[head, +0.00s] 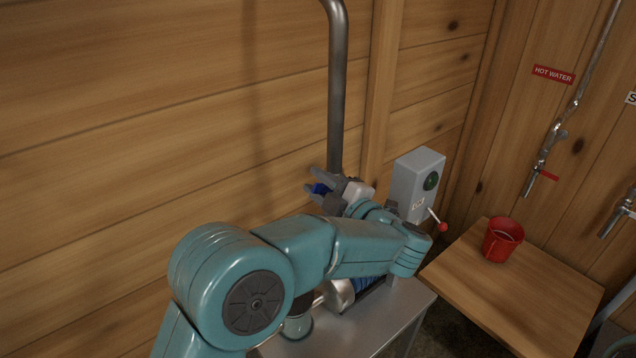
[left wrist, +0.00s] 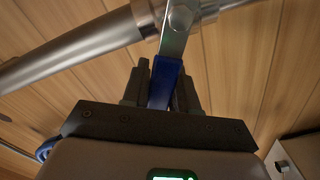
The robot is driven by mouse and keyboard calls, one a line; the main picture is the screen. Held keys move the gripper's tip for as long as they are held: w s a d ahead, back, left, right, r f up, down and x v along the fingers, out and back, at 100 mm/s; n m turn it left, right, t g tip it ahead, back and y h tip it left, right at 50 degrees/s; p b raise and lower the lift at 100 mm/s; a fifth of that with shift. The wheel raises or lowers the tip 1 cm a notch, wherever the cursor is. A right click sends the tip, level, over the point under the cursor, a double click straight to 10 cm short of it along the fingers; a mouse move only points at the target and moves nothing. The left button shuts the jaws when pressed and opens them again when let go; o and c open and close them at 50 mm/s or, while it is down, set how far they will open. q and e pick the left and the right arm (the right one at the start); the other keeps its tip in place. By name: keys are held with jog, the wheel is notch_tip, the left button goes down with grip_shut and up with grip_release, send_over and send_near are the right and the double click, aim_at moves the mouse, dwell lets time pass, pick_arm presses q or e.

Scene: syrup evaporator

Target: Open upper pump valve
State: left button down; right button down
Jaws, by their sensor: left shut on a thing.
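The upper pump valve shows as a blue handle (head: 320,188) beside the grey vertical pipe (head: 337,90). In the left wrist view the blue handle (left wrist: 166,82) joins a metal lever (left wrist: 178,30) fixed at the pipe (left wrist: 85,48). My left gripper (head: 316,186) reaches the handle from the front right. Its two dark fingers (left wrist: 163,84) stand on either side of the blue grip, shut on it. The valve body is mostly hidden by my gripper and wrist. My right gripper is in neither view.
A grey switch box (head: 410,182) with a green button and a red-knobbed lever (head: 442,227) stands close right of my left wrist. A red mug (head: 502,240) sits on a wooden table (head: 540,290). The pump sits on a metal stand (head: 385,325) below my forearm. A plank wall is behind.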

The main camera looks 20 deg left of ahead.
pick_arm(q)
jog(key=shift+w+r+m+p, duration=0.1)
jog(key=shift+r+m+p, duration=0.2)
jog(key=shift+r+m, duration=0.15)
jog(key=c, duration=1)
grip_release()
jog(key=shift+o, duration=0.2)
jog(key=shift+f, duration=0.1)
jog(key=shift+d, duration=0.1)
